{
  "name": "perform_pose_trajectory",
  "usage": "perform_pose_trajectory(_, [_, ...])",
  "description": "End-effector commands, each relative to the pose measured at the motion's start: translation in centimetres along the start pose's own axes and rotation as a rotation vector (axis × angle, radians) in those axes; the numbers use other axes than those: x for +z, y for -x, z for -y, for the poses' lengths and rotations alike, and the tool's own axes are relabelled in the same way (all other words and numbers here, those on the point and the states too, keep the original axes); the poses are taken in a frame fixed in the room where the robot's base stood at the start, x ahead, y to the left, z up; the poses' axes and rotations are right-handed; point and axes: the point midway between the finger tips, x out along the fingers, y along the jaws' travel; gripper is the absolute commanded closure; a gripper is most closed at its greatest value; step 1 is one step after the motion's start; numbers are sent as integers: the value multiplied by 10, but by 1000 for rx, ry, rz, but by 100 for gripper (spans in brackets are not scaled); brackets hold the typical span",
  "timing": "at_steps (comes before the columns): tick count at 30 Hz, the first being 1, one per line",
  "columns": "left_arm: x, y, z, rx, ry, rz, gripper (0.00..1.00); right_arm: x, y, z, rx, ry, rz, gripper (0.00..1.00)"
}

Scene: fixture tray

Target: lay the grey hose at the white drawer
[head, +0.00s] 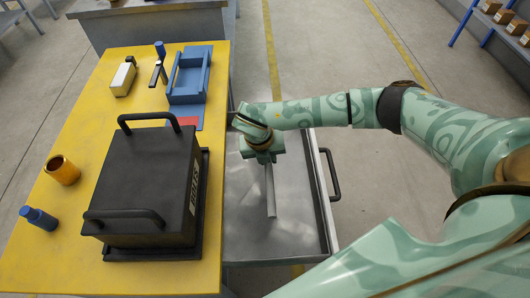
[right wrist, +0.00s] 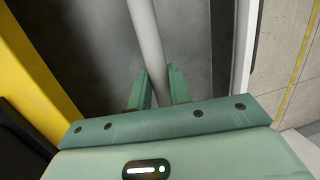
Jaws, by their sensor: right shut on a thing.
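The grey hose (head: 270,190) is a straight, slim, light grey piece. It shows in the head view over the grey metal drawer (head: 290,235), which is pulled out from the table. My right gripper (head: 263,160) is shut on the hose near its far end. The right wrist view shows the hose (right wrist: 146,35) running between the two green fingers (right wrist: 159,88). I cannot tell whether the hose touches the drawer floor. The drawer looks grey inside, with a pale rim (right wrist: 243,45) in the wrist view. My left gripper is not in view.
A black lidded box (head: 148,185) with handles stands on the yellow table (head: 45,255). The drawer's black handle (head: 331,174) sticks out right.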

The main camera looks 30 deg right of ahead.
Motion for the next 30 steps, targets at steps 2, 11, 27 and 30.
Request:
perform_pose_trajectory(2, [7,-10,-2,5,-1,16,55,-2,-13,-2,-1,1,-3,100])
perform_pose_trajectory(11, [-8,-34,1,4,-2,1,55,-5,-41,-7,0,1,-2,100])
perform_pose_trajectory(27, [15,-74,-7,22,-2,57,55,-12,-92,-16,0,3,-3,100])
perform_pose_trajectory(30, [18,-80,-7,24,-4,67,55,-13,-99,-18,0,2,-2,100])
